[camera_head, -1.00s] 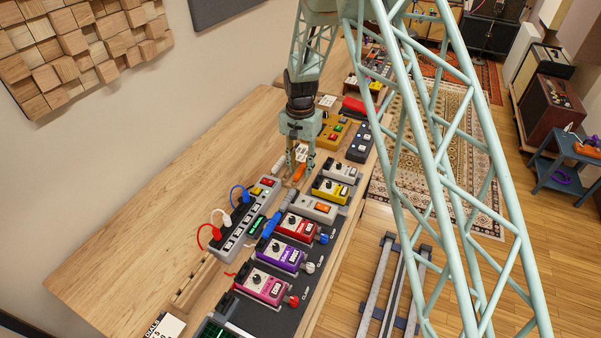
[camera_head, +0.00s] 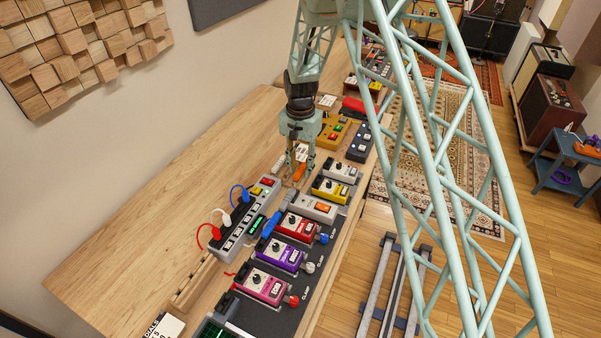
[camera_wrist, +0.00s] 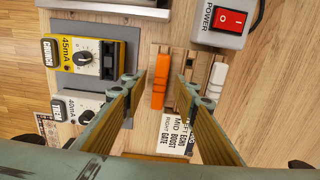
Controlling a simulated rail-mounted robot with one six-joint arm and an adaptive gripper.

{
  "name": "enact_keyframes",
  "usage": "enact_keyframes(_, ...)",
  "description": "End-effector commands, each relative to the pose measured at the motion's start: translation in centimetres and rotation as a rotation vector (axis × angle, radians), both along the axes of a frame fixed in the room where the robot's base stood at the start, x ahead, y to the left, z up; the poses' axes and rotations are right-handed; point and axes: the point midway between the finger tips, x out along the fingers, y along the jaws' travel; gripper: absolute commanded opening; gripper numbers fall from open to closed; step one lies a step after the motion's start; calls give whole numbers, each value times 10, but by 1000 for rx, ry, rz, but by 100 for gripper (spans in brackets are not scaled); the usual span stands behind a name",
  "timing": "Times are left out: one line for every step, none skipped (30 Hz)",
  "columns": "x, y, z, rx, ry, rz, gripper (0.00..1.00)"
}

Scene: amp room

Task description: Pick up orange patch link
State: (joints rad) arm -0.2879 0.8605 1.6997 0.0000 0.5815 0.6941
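The orange patch link (camera_wrist: 160,80) is a narrow upright-looking strip in the wrist view, on a small wooden rack (camera_wrist: 176,62). My gripper (camera_wrist: 161,88) is open, with one finger on each side of the link. A gap shows on both sides, smaller on the left, so the fingers do not appear to grip it. In the head view my gripper (camera_head: 301,172) points down at the bench, and the orange link (camera_head: 299,173) shows by its fingertips. The link's height between the fingers is hard to tell.
A white link (camera_wrist: 217,78) lies just right of the right finger. A yellow pedal (camera_wrist: 82,52) stands to the left and a grey power strip (camera_wrist: 226,22) at upper right. A label card (camera_wrist: 172,135) lies below the link. The wooden bench (camera_head: 170,210) is clear on the left.

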Motion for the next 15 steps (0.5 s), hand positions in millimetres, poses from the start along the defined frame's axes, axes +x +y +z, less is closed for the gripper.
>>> enact_keyframes(0,0,0,0,0,0,27)
enact_keyframes(0,0,-1,0,0,0,27)
enact_keyframes(0,0,-1,0,0,0,27)
enact_keyframes(0,0,-1,0,0,0,27)
enact_keyframes(0,0,-1,0,0,0,27)
enact_keyframes(0,0,-1,0,0,0,27)
enact_keyframes(0,0,-1,0,0,0,27)
enact_keyframes(0,0,-1,0,0,0,27)
enact_keyframes(0,0,-1,0,0,0,27)
enact_keyframes(0,0,-1,0,0,0,27)
enact_keyframes(0,0,-1,0,0,0,27)
enact_keyframes(0,0,-1,0,0,0,25)
enact_keyframes(0,0,-1,0,0,0,23)
enact_keyframes(0,0,-1,0,0,0,20)
enact_keyframes(0,0,-1,0,0,0,16)
